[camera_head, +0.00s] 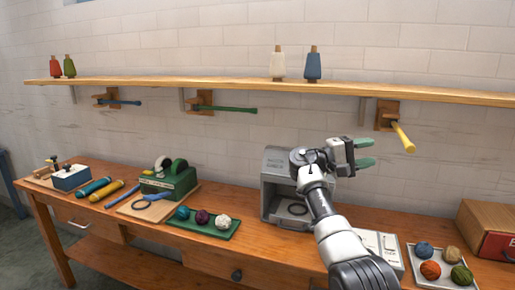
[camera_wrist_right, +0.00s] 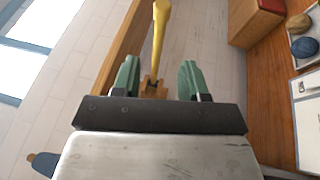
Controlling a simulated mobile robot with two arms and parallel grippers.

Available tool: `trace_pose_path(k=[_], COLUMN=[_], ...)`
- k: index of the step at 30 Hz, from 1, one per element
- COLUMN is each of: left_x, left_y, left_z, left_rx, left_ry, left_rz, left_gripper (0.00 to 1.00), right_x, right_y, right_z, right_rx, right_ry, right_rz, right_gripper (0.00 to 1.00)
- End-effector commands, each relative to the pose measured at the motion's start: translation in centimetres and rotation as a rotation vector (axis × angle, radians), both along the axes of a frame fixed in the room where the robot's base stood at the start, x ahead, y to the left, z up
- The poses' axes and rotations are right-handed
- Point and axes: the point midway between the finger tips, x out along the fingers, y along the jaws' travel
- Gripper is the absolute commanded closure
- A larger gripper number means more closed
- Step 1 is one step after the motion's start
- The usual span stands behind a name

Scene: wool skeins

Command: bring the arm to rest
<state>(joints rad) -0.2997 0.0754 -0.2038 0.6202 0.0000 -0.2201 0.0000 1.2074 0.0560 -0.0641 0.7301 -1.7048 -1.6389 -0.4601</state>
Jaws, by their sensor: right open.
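My right arm (camera_head: 345,245) reaches up from the bottom, in front of the grey box-shaped machine (camera_head: 269,185). Its gripper (camera_head: 370,152) is raised above the bench, pointing right, with its two green-tipped fingers apart. Nothing is held between them. In the right wrist view the open fingers (camera_wrist_right: 158,72) frame a yellow handle (camera_wrist_right: 160,35), which lies beyond them. In the head view that yellow handle (camera_head: 403,137) sticks out from a wooden wall bracket to the right of the fingertips, with a gap between. My left gripper is not in view.
A wooden shelf (camera_head: 230,87) with cones of yarn runs along the wall above. The bench holds a green tray (camera_head: 185,228) with several balls, a green machine (camera_head: 168,182), and a pale tray (camera_head: 428,279) with several balls. A wooden box (camera_head: 487,222) stands at the right.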

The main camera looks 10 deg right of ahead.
Motion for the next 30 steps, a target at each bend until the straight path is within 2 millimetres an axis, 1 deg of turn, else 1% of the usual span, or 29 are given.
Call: trace_pose_path(k=[2, 5, 8, 9, 11, 12, 14, 15, 17, 18, 20, 21, 23, 24, 26, 27, 30], left_x=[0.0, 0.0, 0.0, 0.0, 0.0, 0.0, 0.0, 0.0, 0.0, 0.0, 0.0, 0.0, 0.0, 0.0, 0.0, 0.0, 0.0], left_y=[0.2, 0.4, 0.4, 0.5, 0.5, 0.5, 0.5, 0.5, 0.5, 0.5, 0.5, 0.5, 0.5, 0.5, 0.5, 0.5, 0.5], left_z=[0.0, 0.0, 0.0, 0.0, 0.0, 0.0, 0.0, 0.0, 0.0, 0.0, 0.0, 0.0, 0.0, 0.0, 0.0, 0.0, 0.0], left_rx=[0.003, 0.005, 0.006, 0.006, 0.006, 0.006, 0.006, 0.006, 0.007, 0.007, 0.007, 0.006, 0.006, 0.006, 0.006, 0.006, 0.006], left_ry=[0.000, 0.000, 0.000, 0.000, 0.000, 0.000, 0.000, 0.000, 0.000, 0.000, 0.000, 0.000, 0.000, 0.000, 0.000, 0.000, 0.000], left_rz=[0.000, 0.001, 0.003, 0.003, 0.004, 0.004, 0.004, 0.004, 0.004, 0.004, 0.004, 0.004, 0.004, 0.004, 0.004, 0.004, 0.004], left_gripper=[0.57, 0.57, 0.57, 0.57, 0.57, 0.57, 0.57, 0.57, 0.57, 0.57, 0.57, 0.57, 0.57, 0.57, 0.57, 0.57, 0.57], right_x=[-0.1, -0.6, -1.8, -2.5, -3.7, -4.6, -6.2, -7.3, -9.2, -10.6, -12.7, -14.3, -16.8, -18.5, -21.1, -22.9, -27.2], right_y=[-0.1, -0.2, -0.1, 0.1, 0.4, 0.7, 1.3, 1.8, 2.5, 3.1, 4.1, 4.8, 6.0, 6.9, 8.2, 9.2, 11.5], right_z=[-1.5, -5.6, -11.5, -14.0, -17.6, -19.9, -23.3, -25.4, -28.3, -30.1, -32.6, -34.1, -36.1, -37.3, -38.8, -39.5, -40.6], right_rx=[0.021, 0.088, 0.193, 0.243, 0.320, 0.372, 0.452, 0.505, 0.588, 0.643, 0.730, 0.788, 0.878, 0.937, 1.031, 1.095, 1.242], right_ry=[-0.002, -0.016, -0.043, -0.056, -0.076, -0.088, -0.106, -0.118, -0.134, -0.146, -0.161, -0.170, -0.184, -0.192, -0.204, -0.212, -0.230], right_rz=[0.012, 0.052, 0.112, 0.139, 0.178, 0.202, 0.239, 0.261, 0.293, 0.314, 0.343, 0.360, 0.383, 0.398, 0.417, 0.428, 0.448], right_gripper=[0.56, 0.56, 0.56, 0.56, 0.56, 0.56, 0.56, 0.56, 0.56, 0.56, 0.56, 0.56, 0.56, 0.56, 0.56, 0.56, 0.56])
